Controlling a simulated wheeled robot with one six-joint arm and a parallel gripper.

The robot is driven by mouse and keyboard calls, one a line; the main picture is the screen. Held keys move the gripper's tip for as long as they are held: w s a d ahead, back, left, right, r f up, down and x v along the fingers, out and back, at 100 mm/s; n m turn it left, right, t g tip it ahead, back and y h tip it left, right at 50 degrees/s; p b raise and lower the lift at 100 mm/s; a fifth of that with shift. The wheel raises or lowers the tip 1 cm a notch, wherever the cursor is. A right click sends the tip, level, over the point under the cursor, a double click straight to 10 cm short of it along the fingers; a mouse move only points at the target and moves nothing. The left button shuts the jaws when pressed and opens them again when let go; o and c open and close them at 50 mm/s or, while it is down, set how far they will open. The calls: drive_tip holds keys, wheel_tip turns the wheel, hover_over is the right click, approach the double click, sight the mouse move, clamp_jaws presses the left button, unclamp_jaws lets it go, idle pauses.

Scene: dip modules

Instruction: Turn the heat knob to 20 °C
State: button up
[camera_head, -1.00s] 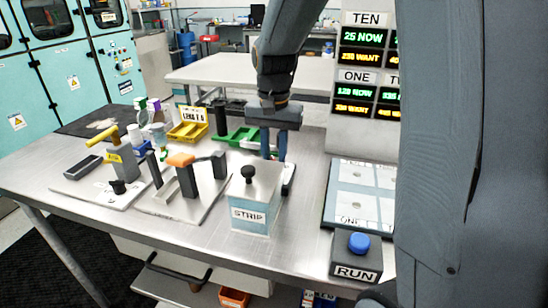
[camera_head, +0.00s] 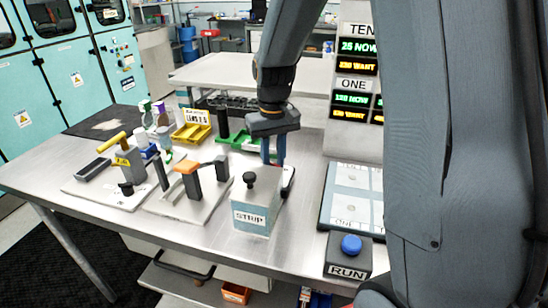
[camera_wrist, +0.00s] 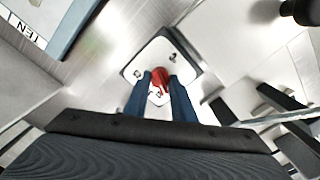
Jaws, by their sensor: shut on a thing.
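The heat knob appears to be the red knob (camera_wrist: 159,82) on a white dial plate (camera_wrist: 185,58) with a dark border, in the wrist view. Small marks on the plate are too small to read, so I cannot tell the knob's setting. My gripper (camera_wrist: 162,84) has its blue fingers closed on the red knob, one on each side. In the head view my gripper (camera_head: 273,158) points down behind the STRIP box (camera_head: 262,205). That box hides the knob, and only the plate's right edge (camera_head: 289,181) shows.
The STRIP box with a black top knob stands just in front of my gripper. A RUN box with a blue button (camera_head: 351,245) and a light panel (camera_head: 348,200) lie to the right. Levers on plates (camera_head: 190,208) stand left. Yellow (camera_head: 192,133) and green trays lie behind.

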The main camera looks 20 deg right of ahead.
sight(273, 163)
drive_tip(key=n+p, duration=0.2)
drive_tip(key=n, duration=0.4)
idle(0.6)
drive_tip(key=o, duration=1)
drive_tip(key=shift+r+b, duration=0.65)
drive_tip(key=shift+r, duration=3.25)
